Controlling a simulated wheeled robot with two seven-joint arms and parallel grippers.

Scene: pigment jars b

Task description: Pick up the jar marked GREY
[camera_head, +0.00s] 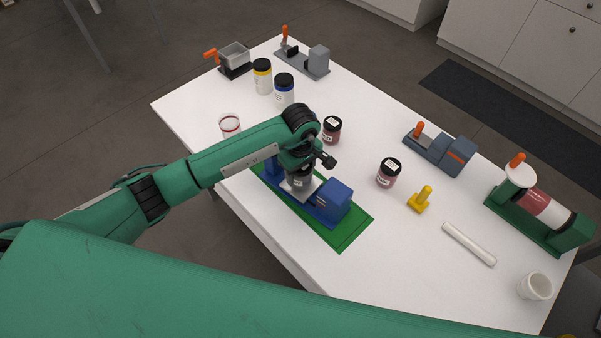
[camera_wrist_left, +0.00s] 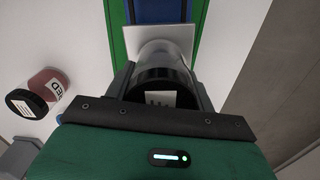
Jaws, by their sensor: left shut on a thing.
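A jar with grey contents and a black lid (camera_head: 299,182) is at the blue fixture (camera_head: 333,204) on the green mat (camera_head: 350,232). My left gripper (camera_head: 300,172) is over it, shut on the jar. In the left wrist view the jar's black lid (camera_wrist_left: 165,83) sits between the two fingers, with a white label only partly visible. A pale square plate (camera_wrist_left: 163,42) shows behind the jar. I cannot tell whether the jar rests on the fixture or is slightly raised. The jar's marking is not readable. My right gripper is not in view.
Two dark-red jars stand nearby, one (camera_head: 332,130) behind the gripper and one (camera_head: 389,173) to the right. Yellow (camera_head: 262,77) and blue (camera_head: 284,90) banded jars stand farther back. A yellow stand (camera_head: 420,199), white rod (camera_head: 469,244) and white cup (camera_head: 535,287) are at right.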

